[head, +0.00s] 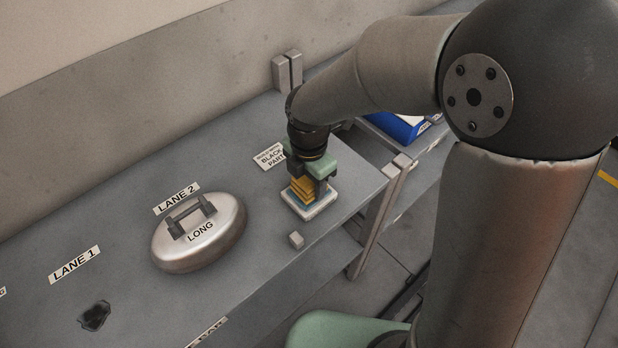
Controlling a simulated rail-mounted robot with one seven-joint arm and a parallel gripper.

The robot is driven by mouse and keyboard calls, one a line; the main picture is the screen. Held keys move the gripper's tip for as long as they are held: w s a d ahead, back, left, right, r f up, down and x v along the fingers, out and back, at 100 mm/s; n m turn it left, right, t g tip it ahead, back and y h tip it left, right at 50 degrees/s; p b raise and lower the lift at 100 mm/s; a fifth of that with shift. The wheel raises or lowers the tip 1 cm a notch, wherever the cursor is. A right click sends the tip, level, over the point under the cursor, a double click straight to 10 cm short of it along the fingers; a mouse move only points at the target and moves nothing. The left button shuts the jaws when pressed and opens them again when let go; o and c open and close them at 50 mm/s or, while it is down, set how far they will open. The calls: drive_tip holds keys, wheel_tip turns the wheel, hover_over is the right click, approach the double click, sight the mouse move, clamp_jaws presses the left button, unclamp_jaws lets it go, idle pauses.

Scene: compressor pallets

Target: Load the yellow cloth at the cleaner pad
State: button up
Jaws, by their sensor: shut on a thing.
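The yellow cloth (302,190) shows as a small folded, layered stack between the fingers of my gripper (312,188). My gripper points down and is shut on the cloth. Directly below is the cleaner pad (318,208), a pale square block with a bluish top, near the right end of the bench. The cloth is over or on the pad; I cannot tell whether it touches. The fingers and wrist hide part of the cloth and of the pad's top.
A silver oval part (198,245) with a dark handle, marked LONG, sits in lane 2 to the left. A dark patch (94,316) lies near lane 1. Grey posts (287,72) rise at the back edge.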

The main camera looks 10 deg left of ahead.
drive_tip(key=shift+f, duration=0.4)
idle(1.0)
drive_tip(key=shift+r+p, duration=2.75)
drive_tip(key=shift+r, duration=0.8)
